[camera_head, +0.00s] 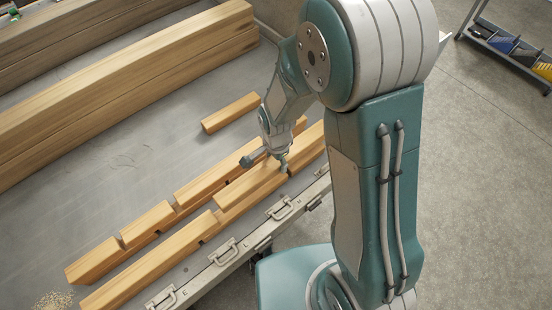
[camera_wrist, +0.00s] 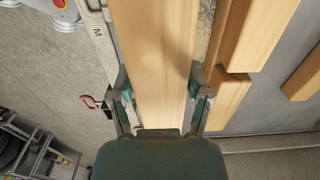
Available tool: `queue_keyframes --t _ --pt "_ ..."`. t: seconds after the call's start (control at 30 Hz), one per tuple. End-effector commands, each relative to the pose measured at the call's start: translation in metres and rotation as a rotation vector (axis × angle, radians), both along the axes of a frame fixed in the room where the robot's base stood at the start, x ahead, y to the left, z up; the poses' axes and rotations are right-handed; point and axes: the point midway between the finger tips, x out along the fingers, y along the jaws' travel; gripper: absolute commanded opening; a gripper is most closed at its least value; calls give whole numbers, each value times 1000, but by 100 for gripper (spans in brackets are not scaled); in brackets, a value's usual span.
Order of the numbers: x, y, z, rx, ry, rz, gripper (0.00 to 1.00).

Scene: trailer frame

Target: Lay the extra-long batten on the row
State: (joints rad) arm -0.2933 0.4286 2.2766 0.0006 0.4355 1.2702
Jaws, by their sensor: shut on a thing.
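My gripper (camera_head: 268,163) is shut on a light wooden batten (camera_head: 243,192). One finger is on each of its long sides. In the wrist view the held batten (camera_wrist: 155,60) runs up between the fingertips (camera_wrist: 161,95). It lies along the line of the front row, whose near-left batten (camera_head: 150,262) and far-right piece (camera_head: 308,147) show at either end. I cannot tell whether it rests on the bed or sits slightly above it. A back row of battens (camera_head: 150,222) runs parallel beside it; one back-row piece also shows in the wrist view (camera_wrist: 240,40).
A loose short batten (camera_head: 230,112) lies on the grey bed (camera_head: 130,150) behind the rows. Large stacked beams (camera_head: 130,80) fill the back. A metal edge rail with latches (camera_head: 223,252) borders the front. A shelf with bins (camera_head: 505,45) stands at the upper right.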

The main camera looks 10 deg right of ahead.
Motion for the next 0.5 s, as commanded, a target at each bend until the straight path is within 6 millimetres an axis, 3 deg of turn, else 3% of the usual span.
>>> queue_keyframes --t 0.5 --pt "0 0 -36 1 1 0 3"
